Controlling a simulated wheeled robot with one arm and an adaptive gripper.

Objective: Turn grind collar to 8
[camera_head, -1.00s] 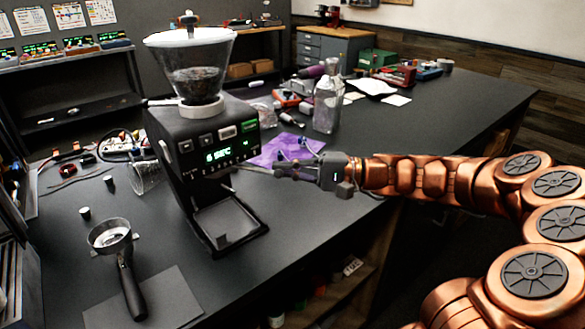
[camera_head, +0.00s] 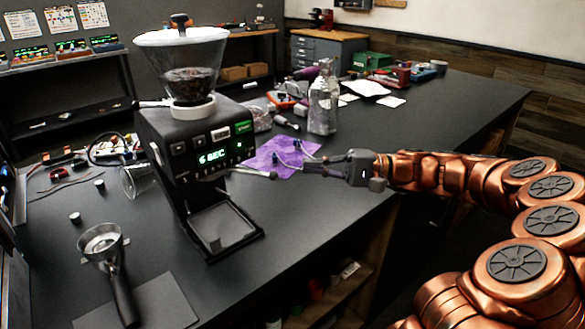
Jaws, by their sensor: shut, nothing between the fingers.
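The black grinder (camera_head: 196,140) stands on the dark counter with a clear hopper (camera_head: 188,70) of dark beans on top. The pale grind collar (camera_head: 193,108) is the ring under the hopper. No collar number is readable. The green display (camera_head: 212,157) shows text starting with 6. A thin lever with a round end (camera_head: 272,175) juts right from the grinder's front. My gripper (camera_head: 304,165) is shut and empty, to the right of the grinder, near the lever end but seemingly apart from it.
A purple cloth (camera_head: 280,155) and a clear bottle (camera_head: 322,103) are behind my gripper.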

